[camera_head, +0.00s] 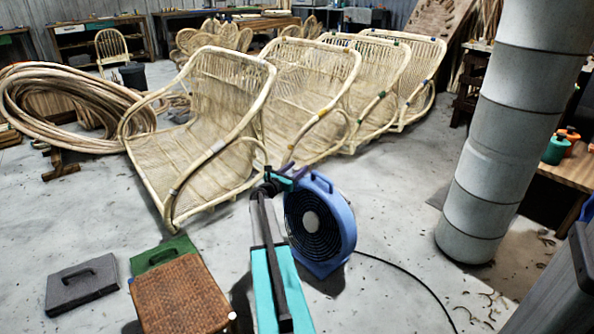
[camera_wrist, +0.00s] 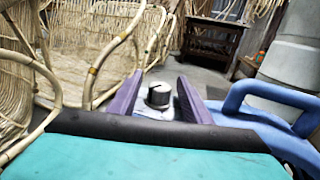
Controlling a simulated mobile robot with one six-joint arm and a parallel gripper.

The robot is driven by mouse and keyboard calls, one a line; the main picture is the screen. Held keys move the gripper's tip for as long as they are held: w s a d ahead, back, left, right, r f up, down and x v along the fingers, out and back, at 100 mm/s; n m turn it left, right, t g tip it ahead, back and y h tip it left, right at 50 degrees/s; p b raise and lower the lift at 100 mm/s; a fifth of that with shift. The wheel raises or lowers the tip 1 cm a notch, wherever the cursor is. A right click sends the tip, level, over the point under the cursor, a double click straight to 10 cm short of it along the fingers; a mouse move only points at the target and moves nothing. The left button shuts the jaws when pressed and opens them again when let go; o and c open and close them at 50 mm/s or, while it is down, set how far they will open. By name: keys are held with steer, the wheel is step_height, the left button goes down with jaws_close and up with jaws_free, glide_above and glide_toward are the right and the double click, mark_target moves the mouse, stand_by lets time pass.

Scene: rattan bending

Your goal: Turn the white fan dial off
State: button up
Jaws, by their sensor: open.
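A blue drum fan (camera_head: 320,222) stands on the concrete floor at the centre of the head view. Its blue carry handle also shows at the right in the wrist view (camera_wrist: 235,97). The fan dial (camera_wrist: 159,96) is a short round knob, dark grey with a paler top and a line mark, on a pale plate. My gripper (camera_wrist: 157,90) has two purple fingers, open, one on each side of the dial; contact cannot be told. In the head view my gripper (camera_head: 287,173) is at the fan's upper left, and the dial cannot be made out there.
Several rattan chair frames (camera_head: 215,125) stand close behind and left of the fan. A thick pale duct column (camera_head: 500,150) rises at the right. A black cable (camera_head: 410,270) runs right from the fan. A woven box (camera_head: 180,298) and a grey case (camera_head: 82,285) lie front left.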

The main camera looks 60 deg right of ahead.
steer(key=shift+d, duration=0.2)
steer(key=c, duration=1)
steer(key=shift+c, duration=0.2)
steer(key=shift+s+n+t+b, duration=0.15)
steer(key=shift+n+t+b, duration=0.15)
steer(key=shift+t+b, duration=0.2)
steer(key=shift+f+n+t+b, duration=0.1)
steer(key=shift+n+t+b, duration=0.4)
steer(key=shift+t+b, duration=0.75)
steer(key=shift+t, duration=0.05)
steer(key=shift+n+t+y+b, duration=0.3)
steer(key=shift+n+t+b, duration=0.3)
steer(key=shift+n+b, duration=0.1)
